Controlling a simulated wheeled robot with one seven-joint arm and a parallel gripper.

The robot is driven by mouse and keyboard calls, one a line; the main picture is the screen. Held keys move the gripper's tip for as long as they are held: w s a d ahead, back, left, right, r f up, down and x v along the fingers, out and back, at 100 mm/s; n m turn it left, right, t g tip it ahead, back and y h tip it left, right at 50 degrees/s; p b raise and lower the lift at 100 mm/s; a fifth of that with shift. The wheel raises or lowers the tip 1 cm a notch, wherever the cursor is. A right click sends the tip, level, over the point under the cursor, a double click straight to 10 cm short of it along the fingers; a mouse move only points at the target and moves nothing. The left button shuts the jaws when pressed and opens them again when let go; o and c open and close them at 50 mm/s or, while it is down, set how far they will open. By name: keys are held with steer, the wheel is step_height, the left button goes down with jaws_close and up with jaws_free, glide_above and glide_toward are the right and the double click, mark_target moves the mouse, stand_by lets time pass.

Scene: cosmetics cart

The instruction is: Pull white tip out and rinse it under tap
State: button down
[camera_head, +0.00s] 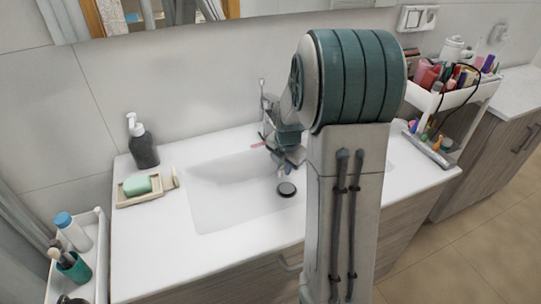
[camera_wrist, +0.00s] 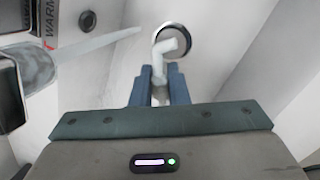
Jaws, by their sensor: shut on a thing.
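In the wrist view, my gripper (camera_wrist: 160,86) has its blue fingers closed on a bent white tip (camera_wrist: 166,47). The tip stands out beyond the fingertips, in line with the chrome drain ring (camera_wrist: 184,28). In the head view, my gripper (camera_head: 284,169) hangs over the white basin (camera_head: 215,190), above and behind the dark drain (camera_head: 286,189). The tap (camera_head: 268,104) is partly hidden behind my arm. A pale tapering streak (camera_wrist: 100,43) crosses the upper left of the wrist view; I cannot tell for certain whether it is water.
A dark soap pump (camera_head: 143,147) and a soap dish (camera_head: 138,198) with green soap stand left of the basin. A white cart (camera_head: 455,100) full of cosmetics is at the right. Another white cart (camera_head: 100,255) is at the lower left. The counter's front left is clear.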

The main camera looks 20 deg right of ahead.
steer(key=s+r+p, duration=0.3)
steer(key=s+r, duration=0.2)
steer(key=shift+d, duration=0.45)
stand_by(0.7)
